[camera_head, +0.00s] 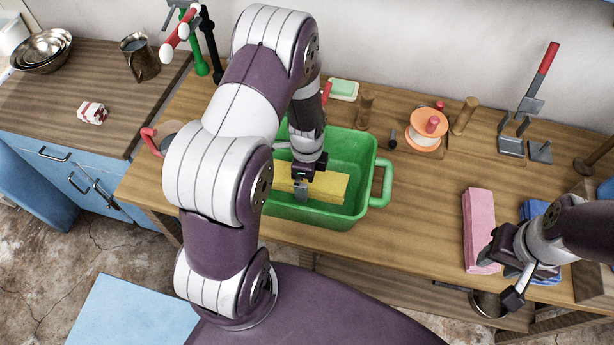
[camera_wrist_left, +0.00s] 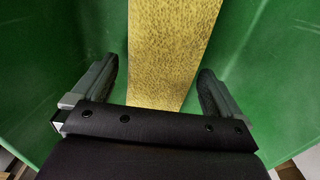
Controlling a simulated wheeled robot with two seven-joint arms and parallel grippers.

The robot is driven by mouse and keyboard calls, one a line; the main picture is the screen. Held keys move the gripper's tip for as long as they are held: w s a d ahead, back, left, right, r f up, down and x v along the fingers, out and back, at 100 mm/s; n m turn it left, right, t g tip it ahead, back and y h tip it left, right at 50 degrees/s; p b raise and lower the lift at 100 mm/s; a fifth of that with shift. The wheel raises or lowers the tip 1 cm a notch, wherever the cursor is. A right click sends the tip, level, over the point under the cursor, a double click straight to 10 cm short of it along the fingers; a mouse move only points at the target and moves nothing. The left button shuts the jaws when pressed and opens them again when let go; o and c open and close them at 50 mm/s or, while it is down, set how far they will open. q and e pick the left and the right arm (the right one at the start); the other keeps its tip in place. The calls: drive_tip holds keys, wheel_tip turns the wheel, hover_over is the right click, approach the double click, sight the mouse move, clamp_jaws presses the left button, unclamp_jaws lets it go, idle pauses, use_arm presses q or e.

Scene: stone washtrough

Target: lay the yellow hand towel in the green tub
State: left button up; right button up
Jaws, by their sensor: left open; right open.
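The yellow hand towel (camera_head: 328,187) lies inside the green tub (camera_head: 375,165), along its near side. In the left wrist view the towel (camera_wrist_left: 165,50) runs between my open fingers, with green tub walls (camera_wrist_left: 60,70) on both sides. My left gripper (camera_head: 302,188) reaches down into the tub over the towel and is open; it also shows in the wrist view (camera_wrist_left: 162,90). I cannot tell whether its fingers touch the towel. My left arm hides the tub's left part. My right gripper (camera_head: 505,284) is open by the bench's front edge, near the pink towel (camera_head: 480,225).
A blue towel (camera_head: 537,210) lies right of the pink one, partly under my right arm. Behind the tub are a soap dish (camera_head: 343,89), wooden pegs and an orange-and-white spool (camera_head: 425,128). The wooden top between tub and pink towel is clear.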

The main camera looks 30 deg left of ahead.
use_arm(q)
wheel_tip(320, 180, up, 11)
drive_tip(key=s+d+r+n+t, duration=0.1)
drive_tip(key=s+d+r+n, duration=0.4)
drive_tip(key=s+n, duration=0.4)
drive_tip(key=n, duration=0.6)
drive_tip(key=shift+d, duration=0.15)
drive_tip(key=shift+r, duration=0.15)
